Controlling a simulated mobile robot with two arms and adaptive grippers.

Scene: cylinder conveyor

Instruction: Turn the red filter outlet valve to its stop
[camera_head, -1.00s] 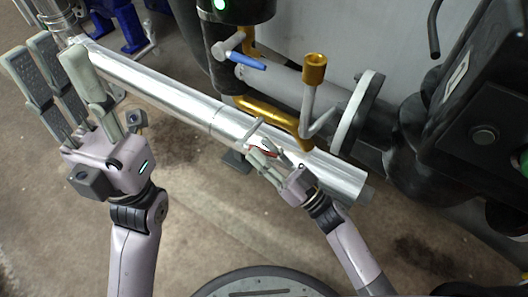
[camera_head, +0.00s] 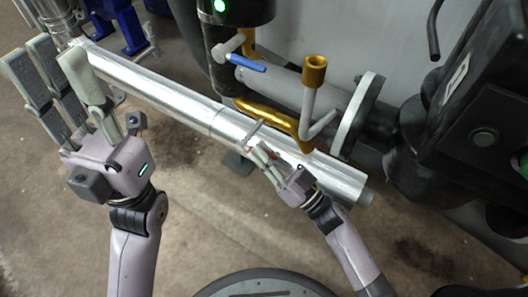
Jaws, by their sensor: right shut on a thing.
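The red valve handle (camera_head: 269,154) shows only as a small red patch at the silver pipe in the middle of the head view. My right gripper (camera_head: 264,158) is shut on it, and its fingers hide most of the handle. The handle's exact angle cannot be made out. My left gripper (camera_head: 60,75) is at the far left, its fingers spread open and empty, in front of the upper end of the silver pipe (camera_head: 165,92).
A blue-handled valve (camera_head: 248,63) and a gold pipe (camera_head: 268,110) with a gold-capped grey fitting (camera_head: 313,72) stand just above the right gripper. Dark machinery (camera_head: 485,120) fills the right side. Open floor (camera_head: 225,225) lies below the pipe.

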